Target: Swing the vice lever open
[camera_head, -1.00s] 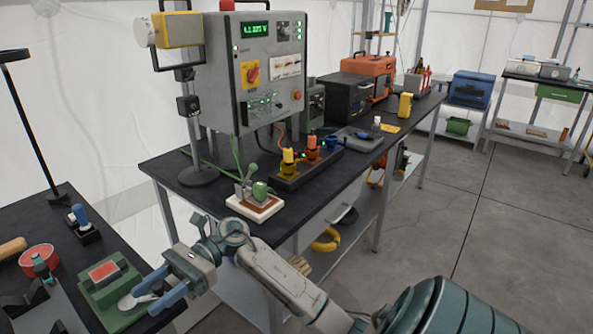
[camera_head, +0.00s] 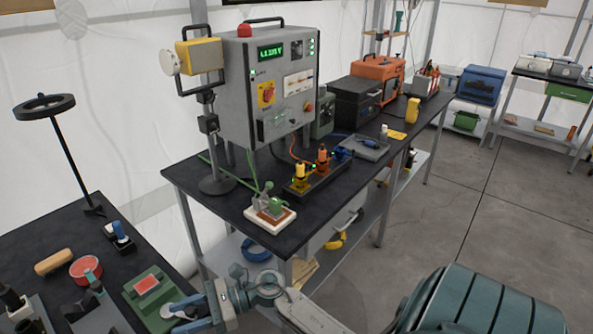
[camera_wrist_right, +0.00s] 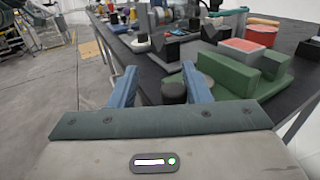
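The green vice (camera_head: 154,296) stands on the dark left table with a red block (camera_head: 147,285) in it. It also shows in the right wrist view (camera_wrist_right: 238,80), right of my fingers. A dark round knob (camera_wrist_right: 173,92), which looks like the end of the vice lever, sits between my right fingers, closer to the right one. The lever's arm is hard to make out. My right gripper (camera_head: 174,314) is open at the vice's near side; its two blue fingers are spread in the wrist view (camera_wrist_right: 160,82). I cannot tell whether either finger touches the knob. My left gripper is not in view.
A red tin (camera_head: 86,268), a wooden-handled brush (camera_head: 54,262), a blue-handled stamp (camera_head: 120,236) and a ring lamp (camera_head: 45,105) share the left table. A workbench (camera_head: 340,203) with a control box (camera_head: 268,85) stands to the right. The floor (camera_head: 445,215) beyond is clear.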

